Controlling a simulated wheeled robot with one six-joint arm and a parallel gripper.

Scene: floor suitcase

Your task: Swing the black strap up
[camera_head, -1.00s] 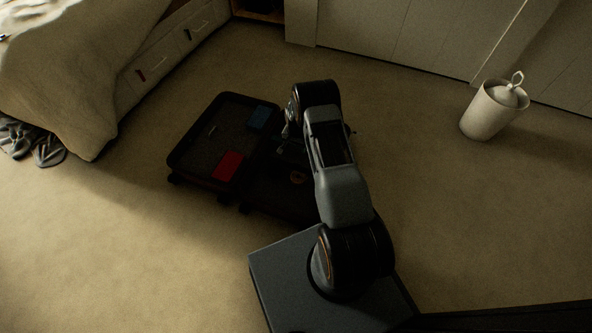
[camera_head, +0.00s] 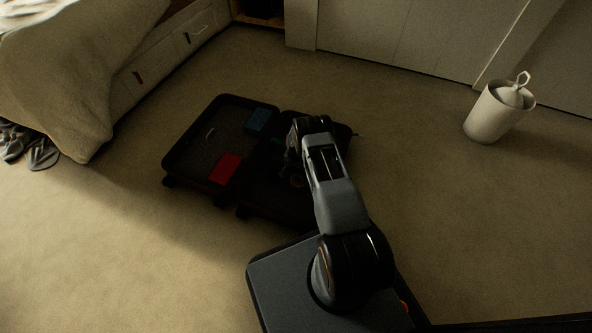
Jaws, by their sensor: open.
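An open black suitcase (camera_head: 172,160) lies flat on the carpet with its two halves side by side. The left half holds a red item (camera_head: 226,168) and a blue item (camera_head: 257,121). My gripper (camera_head: 289,165) is over the right half, small and dark against the dark lining. It is open, and I see nothing held in it. My arm hides much of the right half. I cannot make out the black strap against the dark suitcase.
A bed with drawers (camera_head: 160,75) stands at the upper left, with dark cloth or shoes (camera_head: 28,147) on the floor by it. A white bin (camera_head: 492,115) stands at the right near the wardrobe doors (camera_head: 400,35). Carpet is clear left and right of the suitcase.

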